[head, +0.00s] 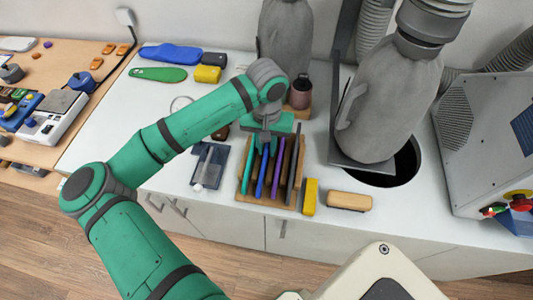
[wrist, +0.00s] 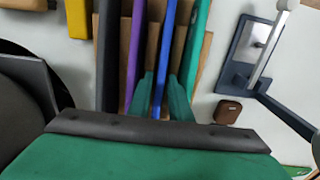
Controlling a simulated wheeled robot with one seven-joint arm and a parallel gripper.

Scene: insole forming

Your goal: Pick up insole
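A wooden rack (head: 240,196) on the white counter holds several insoles standing on edge. They are green (head: 247,165), blue (head: 262,172), purple (head: 278,160) and black (head: 294,172). My gripper (head: 268,148) is over the rack, pointing down, its fingers partly hidden in the head view. In the wrist view my gripper (wrist: 160,80) is open, one finger on each side of the blue insole (wrist: 164,50). The purple insole (wrist: 137,45) is beside the left finger and the green insole (wrist: 197,40) beside the right one. Whether the fingers touch the blue insole is unclear.
Left of the rack is a dark tray (head: 210,165) with a white-tipped tool. A yellow block (head: 310,197) and a tan brush-like block (head: 349,201) lie to the right. A grey bagged machine (head: 385,105) stands close by. Loose insoles (head: 170,53) lie at the back left.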

